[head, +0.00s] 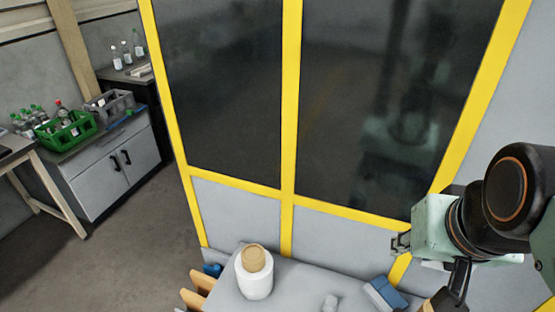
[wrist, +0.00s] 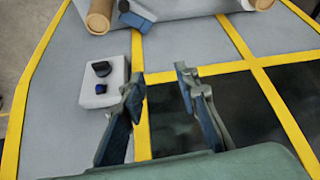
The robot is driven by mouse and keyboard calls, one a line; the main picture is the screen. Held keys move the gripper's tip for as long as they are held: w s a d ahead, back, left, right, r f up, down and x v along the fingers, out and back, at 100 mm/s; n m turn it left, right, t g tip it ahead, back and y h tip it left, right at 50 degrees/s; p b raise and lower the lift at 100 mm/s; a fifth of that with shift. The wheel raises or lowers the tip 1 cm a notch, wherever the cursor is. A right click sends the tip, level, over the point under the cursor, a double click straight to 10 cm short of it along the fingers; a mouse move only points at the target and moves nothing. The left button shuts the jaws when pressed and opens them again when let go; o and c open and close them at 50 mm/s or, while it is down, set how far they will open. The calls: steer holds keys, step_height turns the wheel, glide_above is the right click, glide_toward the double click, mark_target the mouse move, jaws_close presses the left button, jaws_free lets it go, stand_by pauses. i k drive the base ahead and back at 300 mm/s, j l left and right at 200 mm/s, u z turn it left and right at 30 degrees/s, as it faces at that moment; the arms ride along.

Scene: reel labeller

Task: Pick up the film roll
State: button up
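The film roll (head: 254,282) is white with a brown core (head: 254,257) sticking out at its top. It stands on a grey surface (head: 290,275) at the bottom middle of the head view. My gripper (head: 400,243) is well to the right of the roll, in front of the yellow-framed panels, and apart from it. In the wrist view my gripper (wrist: 158,85) is open, with nothing between its fingers. A brown cylinder end (wrist: 101,17) shows at the top left there; I cannot tell whether it belongs to the roll.
A grey box with dark knobs (wrist: 103,85) shows in the wrist view. A green crate (head: 66,131) with bottles stands far left.

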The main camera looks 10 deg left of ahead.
mark_target(254, 267)
steer(key=u, duration=1.15)
steer(key=i+j+z, duration=0.15)
steer(key=j, duration=0.25)
steer(key=k+z, duration=0.25)
steer(key=k, duration=0.25)
steer(key=i+u, duration=0.15)
steer(key=i, duration=0.35)
